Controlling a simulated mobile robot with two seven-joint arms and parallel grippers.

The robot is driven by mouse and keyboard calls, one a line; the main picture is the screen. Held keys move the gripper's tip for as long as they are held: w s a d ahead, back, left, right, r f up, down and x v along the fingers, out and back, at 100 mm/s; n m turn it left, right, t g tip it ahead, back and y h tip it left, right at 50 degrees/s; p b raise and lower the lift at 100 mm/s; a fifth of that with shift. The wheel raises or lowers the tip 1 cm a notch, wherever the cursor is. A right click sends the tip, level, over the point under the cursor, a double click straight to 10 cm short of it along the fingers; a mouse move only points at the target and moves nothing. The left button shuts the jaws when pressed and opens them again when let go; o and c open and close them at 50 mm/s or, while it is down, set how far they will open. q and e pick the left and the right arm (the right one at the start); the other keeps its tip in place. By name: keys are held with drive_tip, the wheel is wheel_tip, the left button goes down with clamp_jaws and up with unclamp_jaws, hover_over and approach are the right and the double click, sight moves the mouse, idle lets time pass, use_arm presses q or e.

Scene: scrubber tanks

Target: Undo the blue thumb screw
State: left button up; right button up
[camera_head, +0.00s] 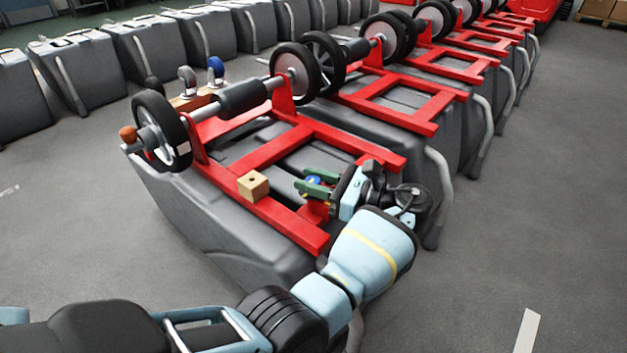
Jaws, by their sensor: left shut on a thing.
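My left gripper (316,184) has green fingers and is at the near right end of the nearest red frame. It is shut on the blue thumb screw (314,181), a small blue piece that shows between the fingers. The fingers and wrist hide part of it, so I cannot tell how far it is turned. A red bracket shows just below the fingers. My right gripper is not in view.
The red frame (283,221) lies on a grey tank (185,205). A small wooden block (253,186) sits on it, left of my gripper. Wheels on an axle (242,97) stand at the far side. More tanks are behind; floor at right is clear.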

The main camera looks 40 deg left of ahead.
use_arm(q)
drive_tip(key=shift+s+f, duration=0.15)
drive_tip(key=shift+f, duration=0.25)
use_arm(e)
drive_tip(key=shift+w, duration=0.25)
use_arm(q)
drive_tip(key=o, duration=1)
drive_tip(key=shift+a+r, duration=0.1)
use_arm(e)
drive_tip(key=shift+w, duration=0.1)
use_arm(q)
drive_tip(key=shift+r, duration=0.1)
drive_tip(key=shift+w+d, duration=0.2)
drive_tip(key=shift+d, duration=0.1)
drive_tip(key=b+v, duration=0.1)
drive_tip(key=v, duration=0.4)
drive_tip(key=shift+d, duration=0.2)
drive_tip(key=shift+b+v, duration=0.3)
drive_tip(key=shift+v, duration=0.5)
drive_tip(key=shift+d, duration=0.1)
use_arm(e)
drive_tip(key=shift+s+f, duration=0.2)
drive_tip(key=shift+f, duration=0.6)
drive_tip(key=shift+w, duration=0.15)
